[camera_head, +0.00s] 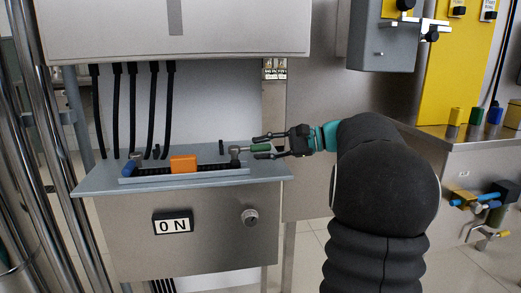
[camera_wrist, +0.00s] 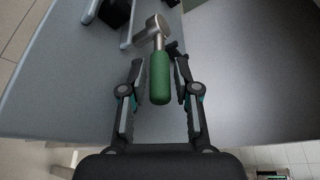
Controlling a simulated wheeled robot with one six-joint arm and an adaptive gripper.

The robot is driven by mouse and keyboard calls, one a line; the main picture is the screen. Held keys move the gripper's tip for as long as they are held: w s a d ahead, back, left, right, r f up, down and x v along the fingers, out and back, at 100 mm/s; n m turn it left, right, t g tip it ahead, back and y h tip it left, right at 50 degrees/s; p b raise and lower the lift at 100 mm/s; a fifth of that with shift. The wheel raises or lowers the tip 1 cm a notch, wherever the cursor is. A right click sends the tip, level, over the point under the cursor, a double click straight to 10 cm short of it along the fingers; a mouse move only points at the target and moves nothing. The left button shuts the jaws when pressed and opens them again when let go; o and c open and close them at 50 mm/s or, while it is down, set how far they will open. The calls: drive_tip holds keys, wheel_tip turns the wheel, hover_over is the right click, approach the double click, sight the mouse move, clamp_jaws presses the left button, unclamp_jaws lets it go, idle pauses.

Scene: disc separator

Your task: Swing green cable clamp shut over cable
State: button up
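The green cable clamp handle (camera_head: 260,147) lies at the right end of the rail on the grey shelf. In the wrist view its green grip (camera_wrist: 160,78) points toward my gripper, with a metal hinge piece (camera_wrist: 153,30) at its far end. My gripper (camera_head: 262,146) comes in from the right, fingers on either side of the handle. In the wrist view the fingers (camera_wrist: 160,72) are spread, with a gap on each side of the green grip. The black cable (camera_head: 215,167) lies along the rail beside an orange block (camera_head: 184,164).
A blue handle (camera_head: 130,167) is at the rail's left end. Several black cables (camera_head: 133,105) hang from the cabinet (camera_head: 175,30) above the shelf (camera_head: 100,182). An ON sign (camera_head: 173,222) and a knob (camera_head: 250,216) are on the panel below. The shelf's front right is clear.

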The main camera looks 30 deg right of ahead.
drive_tip(key=shift+w+a+f, duration=0.1)
drive_tip(key=shift+w+a, duration=0.15)
drive_tip(key=shift+a, duration=0.1)
clamp_jaws()
drive_tip(key=shift+s+d, duration=0.1)
